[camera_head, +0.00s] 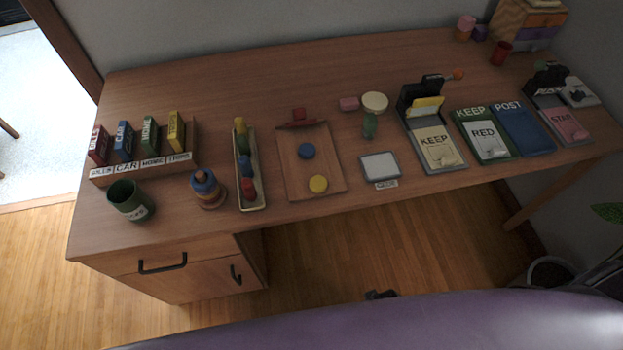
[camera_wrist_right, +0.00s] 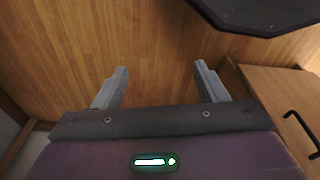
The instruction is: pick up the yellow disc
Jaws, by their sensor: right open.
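The yellow disc (camera_head: 318,183) lies flat near the front of a shallow wooden tray (camera_head: 333,160) on the desk. A blue disc (camera_head: 306,151) lies behind it in the same tray, and a red block (camera_head: 299,114) is at the tray's back end. My right gripper (camera_wrist_right: 161,78) shows in the right wrist view with its fingers apart and nothing between them. It is over the wooden floor, away from the disc. In the head view a small dark part low in the middle may be a gripper, but I cannot tell. My left gripper is not in view.
Left of the tray stand a narrow tray of coloured pieces (camera_head: 258,187), a stacked ring toy (camera_head: 207,188) and a green cup (camera_head: 130,200). The desk drawer (camera_head: 160,258) is below the front edge.

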